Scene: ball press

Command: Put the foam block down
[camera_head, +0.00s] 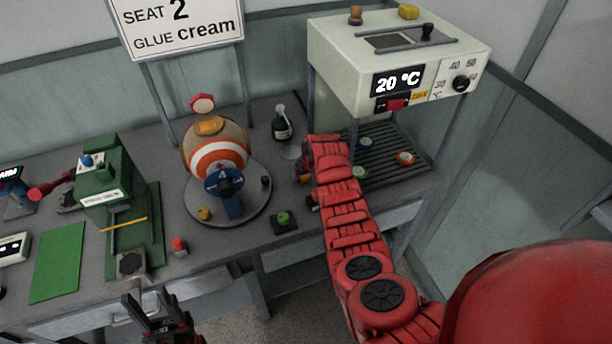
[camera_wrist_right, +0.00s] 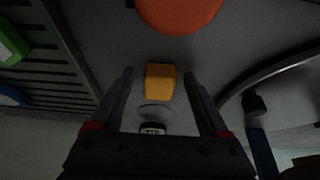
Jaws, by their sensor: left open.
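The foam block, which I take to be the orange-yellow block (camera_wrist_right: 160,81), shows in the right wrist view between the fingers of my right gripper (camera_wrist_right: 159,76). A gap shows on each side of it, so the fingers are open and apart from it. I cannot tell whether it rests fully on the table. In the head view my right gripper (camera_head: 304,173) is mostly hidden by its red wrist, left of the slatted rack. My left gripper (camera_head: 160,318) is open and empty in front of the table's edge.
A dark bottle (camera_head: 281,125) and pale dish (camera_head: 291,152) stand behind my right gripper. A striped ball (camera_head: 218,160) sits on a round base (camera_head: 252,208) to the left. The slatted rack (camera_head: 395,165) lies right, under the heater box (camera_head: 345,62). An orange disc (camera_wrist_right: 180,12) is near the block.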

